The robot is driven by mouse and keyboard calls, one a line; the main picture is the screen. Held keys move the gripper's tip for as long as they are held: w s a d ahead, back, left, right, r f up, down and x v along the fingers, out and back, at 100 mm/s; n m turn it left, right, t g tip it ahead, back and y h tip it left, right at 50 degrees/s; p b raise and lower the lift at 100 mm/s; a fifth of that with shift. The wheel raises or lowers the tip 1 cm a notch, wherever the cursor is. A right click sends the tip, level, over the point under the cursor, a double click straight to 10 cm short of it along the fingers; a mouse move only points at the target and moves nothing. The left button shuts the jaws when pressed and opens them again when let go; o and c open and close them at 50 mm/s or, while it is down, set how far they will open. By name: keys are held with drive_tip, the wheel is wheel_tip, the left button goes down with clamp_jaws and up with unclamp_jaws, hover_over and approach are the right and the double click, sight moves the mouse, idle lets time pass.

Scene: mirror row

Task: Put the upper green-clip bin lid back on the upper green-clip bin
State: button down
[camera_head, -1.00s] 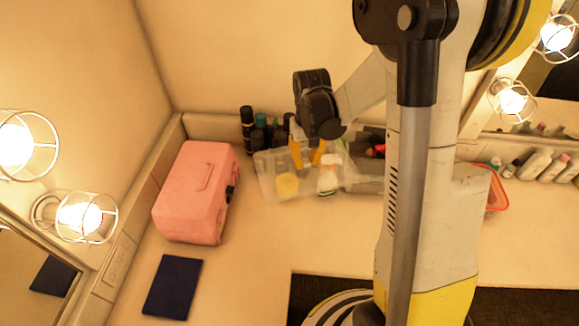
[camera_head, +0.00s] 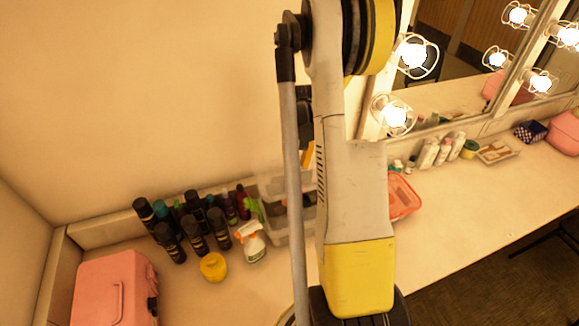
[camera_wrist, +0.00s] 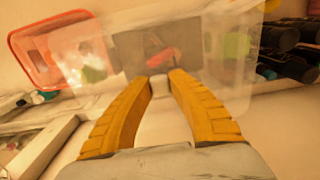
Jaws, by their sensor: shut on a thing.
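My gripper (camera_wrist: 163,78) is shut on the translucent bin lid (camera_wrist: 232,85), which spreads to both sides of the yellow fingers in the wrist view. In the head view only a yellow finger (camera_head: 307,156) shows beside my arm; the lid is hard to make out there. The clear green-clip bin (camera_head: 281,230) stands by the back wall, partly behind my arm, with a green clip at its left. Through the lid, the wrist view shows a dark bin interior with red contents. The lid appears apart from the bin, but the gap cannot be told.
A white spray bottle (camera_head: 250,243), a yellow jar (camera_head: 213,267) and several dark bottles (camera_head: 194,232) stand left of the bin. An orange-rimmed bin (camera_head: 403,196) stands to its right. A pink case (camera_head: 112,290) is at front left.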

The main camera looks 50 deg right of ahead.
drive_tip(key=shift+s+a+f, duration=0.1)
drive_tip(key=shift+s+f, duration=0.05)
drive_tip(key=shift+f, duration=0.25)
drive_tip(key=shift+f+b, duration=1.3)
drive_tip(key=shift+f, duration=1.25)
drive_tip(key=shift+f+b, duration=1.1)
drive_tip(key=shift+f, duration=0.05)
drive_tip(key=c, duration=1.3)
unclamp_jaws()
drive_tip(key=shift+o, duration=0.2)
wheel_tip(320, 180, up, 12)
drive_tip(key=shift+f, duration=0.1)
drive_tip(key=shift+r+p, duration=1.8)
drive_tip(key=shift+r, duration=1.4)
